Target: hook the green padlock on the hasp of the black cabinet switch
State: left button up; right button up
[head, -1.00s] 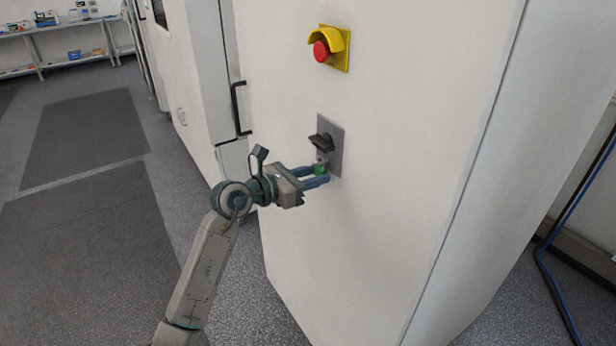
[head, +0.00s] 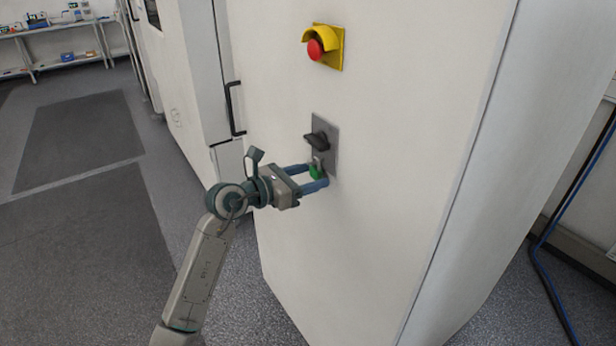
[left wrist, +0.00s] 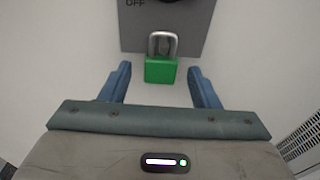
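The green padlock (left wrist: 160,70) is at the lower edge of the grey switch plate (left wrist: 190,30) in the left wrist view, its steel shackle upward over the plate. It also shows below the black switch handle (head: 317,140) in the head view (head: 316,171). The shackle appears to be at the hasp; the exact fit is too small to tell. My left gripper (left wrist: 163,83) is open, its blue fingers spread on either side of the padlock with gaps, touching neither side. It also shows in the head view (head: 316,176). My right gripper is not in view.
A red emergency button on a yellow mount (head: 323,46) sits above the switch on the white cabinet (head: 370,240). A black door handle (head: 234,108) is to the left. Blue cable (head: 545,265) runs at the right. Open floor lies left.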

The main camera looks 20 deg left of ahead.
pick_arm(q)
jog(key=shift+s+a+b, duration=0.3)
jog(key=shift+s+a, duration=0.1)
jog(key=shift+s, duration=0.05)
jog(key=b+v, duration=0.3)
jog(key=v, duration=0.6)
jog(key=shift+s, duration=0.3)
jog(key=shift+a, duration=0.15)
